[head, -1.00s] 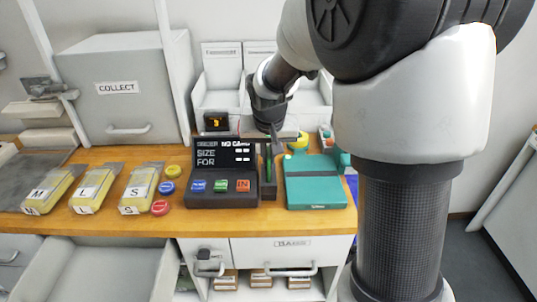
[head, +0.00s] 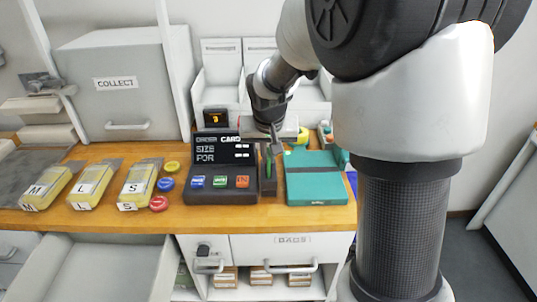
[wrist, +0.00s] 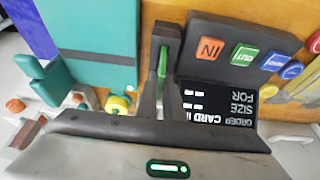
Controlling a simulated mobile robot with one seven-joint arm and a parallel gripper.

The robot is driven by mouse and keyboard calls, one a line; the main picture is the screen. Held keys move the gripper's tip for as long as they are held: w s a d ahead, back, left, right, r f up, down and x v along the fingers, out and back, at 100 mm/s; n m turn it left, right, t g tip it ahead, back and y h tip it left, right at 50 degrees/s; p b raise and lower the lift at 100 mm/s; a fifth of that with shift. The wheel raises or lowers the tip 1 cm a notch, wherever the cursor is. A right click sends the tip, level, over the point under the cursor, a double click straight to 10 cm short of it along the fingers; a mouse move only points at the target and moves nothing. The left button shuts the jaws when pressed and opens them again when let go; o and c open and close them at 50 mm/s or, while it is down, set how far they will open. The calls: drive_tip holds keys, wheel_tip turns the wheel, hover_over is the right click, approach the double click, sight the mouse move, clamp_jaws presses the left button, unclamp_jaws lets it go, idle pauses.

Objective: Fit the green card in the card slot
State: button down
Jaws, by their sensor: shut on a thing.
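The green card (head: 268,168) stands upright in the narrow black card slot (head: 269,187) at the right side of the dark order console (head: 221,196). In the wrist view the card (wrist: 162,62) shows as a thin green edge in the slot (wrist: 166,34). My gripper (head: 275,143) points down over the slot and is shut on the card's upper part. The gripper's fingers (wrist: 160,95) hide part of the card. The console's screen (wrist: 218,103) shows "CARD IN" in the wrist view, above "SIZE" and "FOR".
A teal box (head: 316,187) stands close to the right of the slot. Blue, green and red buttons sit on the console. Yellow packs (head: 93,187) marked M, L and S and several coloured discs (head: 165,184) lie to the left. An open drawer (head: 95,275) juts out below.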

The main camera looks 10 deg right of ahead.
drive_tip(key=c, duration=1.8)
unclamp_jaws()
drive_tip(key=shift+r, duration=0.15)
drive_tip(key=shift+r+p, duration=3.05)
drive_tip(key=shift+r, duration=1.3)
drive_tip(key=shift+r, duration=0.15)
drive_tip(key=s+r+p, duration=0.2)
drive_tip(key=s+r, duration=0.3)
drive_tip(key=s, duration=0.3)
drive_tip(key=s+r+n+p, duration=0.1)
drive_tip(key=s+r+p, duration=0.1)
drive_tip(key=s+r, duration=0.3)
drive_tip(key=s+r+n+t+y+p, duration=0.1)
drive_tip(key=s+r, duration=0.3)
drive_tip(key=s, duration=0.9)
drive_tip(key=shift+r+p, duration=0.4)
drive_tip(key=shift+p, duration=0.05)
